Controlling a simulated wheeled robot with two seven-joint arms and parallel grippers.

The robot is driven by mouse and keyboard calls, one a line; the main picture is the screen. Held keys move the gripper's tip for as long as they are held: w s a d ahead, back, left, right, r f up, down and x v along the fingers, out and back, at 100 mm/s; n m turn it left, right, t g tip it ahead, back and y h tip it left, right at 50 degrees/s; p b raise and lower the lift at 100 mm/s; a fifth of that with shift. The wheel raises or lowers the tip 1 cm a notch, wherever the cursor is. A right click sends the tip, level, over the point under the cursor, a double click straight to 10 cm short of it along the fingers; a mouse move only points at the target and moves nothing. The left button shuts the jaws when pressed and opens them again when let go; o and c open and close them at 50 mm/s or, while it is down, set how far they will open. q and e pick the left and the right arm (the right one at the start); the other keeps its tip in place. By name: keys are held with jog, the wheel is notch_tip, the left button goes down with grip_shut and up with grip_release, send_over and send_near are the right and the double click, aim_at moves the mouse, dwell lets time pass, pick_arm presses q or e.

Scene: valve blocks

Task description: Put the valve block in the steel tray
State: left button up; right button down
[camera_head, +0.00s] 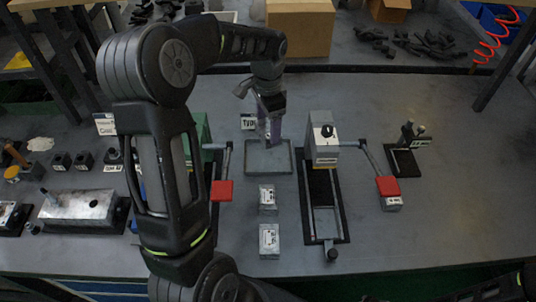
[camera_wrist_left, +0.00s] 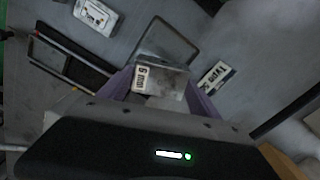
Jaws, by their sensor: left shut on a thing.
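The steel tray (camera_head: 283,169) is a shallow grey square tray in the middle of the table; its rim also shows in the left wrist view (camera_wrist_left: 187,48). My left gripper (camera_head: 272,138) reaches down over the tray's far part. It is shut on a grey valve block with a white label, seen between the purple fingers in the left wrist view (camera_wrist_left: 172,82). The fingers largely hide this block in the head view. I cannot tell whether it touches the tray floor. My right gripper is not in view.
Two more labelled valve blocks, a nearer one (camera_head: 269,241) and a farther one (camera_head: 267,197), stand in front of the tray. A fixture with a grey box (camera_head: 323,132) and red-handled lever (camera_head: 388,186) stands right. A label card (camera_head: 248,121) lies behind the tray.

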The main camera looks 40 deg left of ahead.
pick_arm(q)
notch_tip(320, 180, down, 6)
jog(key=shift+r+p, duration=0.15)
jog(key=shift+p, duration=0.35)
notch_tip(320, 180, down, 4)
jog(key=shift+r+p, duration=0.2)
jog(key=shift+p, duration=0.2)
jog(key=shift+f, duration=0.1)
jog(key=shift+f, duration=0.2)
jog(key=o, duration=2)
jog(key=shift+r, duration=0.1)
